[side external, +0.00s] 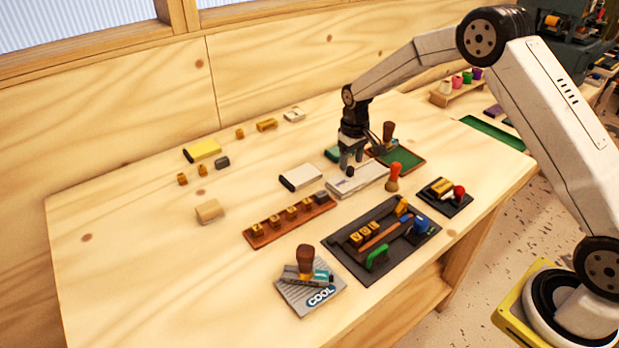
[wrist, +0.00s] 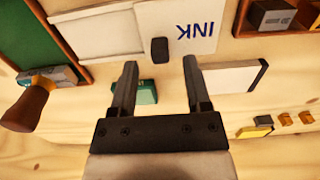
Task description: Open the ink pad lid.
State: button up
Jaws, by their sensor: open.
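The ink pad is a flat white box (side external: 366,184) near the middle of the table. In the wrist view its lid (wrist: 195,38) carries the upside-down word INK and a small dark knob (wrist: 160,50). A plain white panel (wrist: 95,38) adjoins the lid on the left; I cannot tell whether the lid is partly open. My gripper (side external: 350,166) points down over the box. In the wrist view my gripper (wrist: 160,65) is open and empty, its fingertips spread to either side of the knob's line. Whether they touch the box is unclear.
A brown-handled stamp (side external: 388,132) stands by a green-lined tray (side external: 408,157) behind the box. A red stamp (side external: 394,175) is close at right. A white black-edged pad (side external: 300,177) and a rack of blocks (side external: 268,231) lie left. The table's left front is clear.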

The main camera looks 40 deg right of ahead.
aim_at(346, 177)
jog(key=shift+f, duration=1.45)
grip_shut()
dwell(0.4)
